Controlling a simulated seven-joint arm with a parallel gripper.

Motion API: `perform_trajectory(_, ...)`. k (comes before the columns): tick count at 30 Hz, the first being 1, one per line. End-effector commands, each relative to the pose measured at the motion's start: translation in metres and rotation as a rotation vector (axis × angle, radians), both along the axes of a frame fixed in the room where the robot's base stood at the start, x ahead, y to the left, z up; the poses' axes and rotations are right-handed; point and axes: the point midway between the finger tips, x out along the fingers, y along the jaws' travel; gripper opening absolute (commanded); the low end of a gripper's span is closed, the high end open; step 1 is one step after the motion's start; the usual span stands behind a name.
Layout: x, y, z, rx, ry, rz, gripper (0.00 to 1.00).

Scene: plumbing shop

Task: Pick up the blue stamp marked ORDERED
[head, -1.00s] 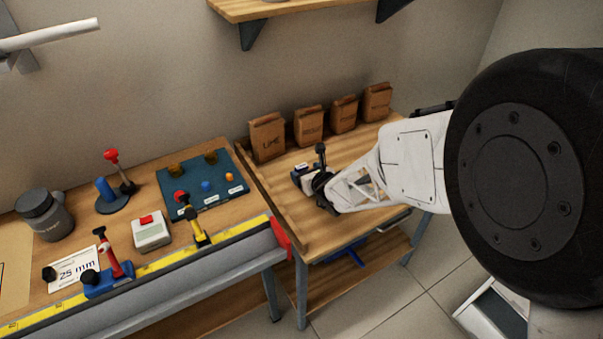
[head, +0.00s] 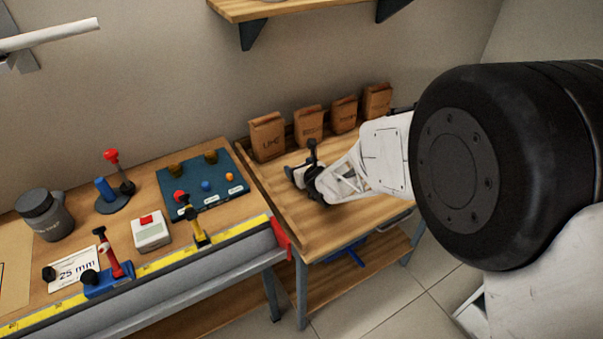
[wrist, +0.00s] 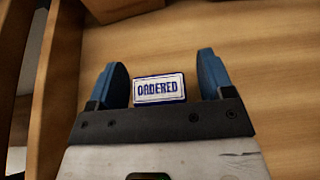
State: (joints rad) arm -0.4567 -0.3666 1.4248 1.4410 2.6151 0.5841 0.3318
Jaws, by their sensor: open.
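The blue stamp (wrist: 160,89) shows in the wrist view as a white label with a blue border, reading ORDERED. It lies between the two blue fingers of my gripper (wrist: 162,64), close to the gripper's base plate. The fingers are open, one on each side, with a gap to the label. In the head view my gripper (head: 301,177) is low over the left part of the wooden bench and hides most of the stamp.
A raised wooden edge (wrist: 52,90) runs along the left. Several paper bags, including one marked LIME (head: 268,138), stand at the bench's back. The bench front (head: 318,232) is clear.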

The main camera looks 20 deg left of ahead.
Motion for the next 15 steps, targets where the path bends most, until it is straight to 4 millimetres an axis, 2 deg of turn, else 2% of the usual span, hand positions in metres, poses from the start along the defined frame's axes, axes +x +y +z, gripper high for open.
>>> perform_trajectory(15,0.0039,0.0037,-0.0027,0.000,0.000,0.000,0.74)
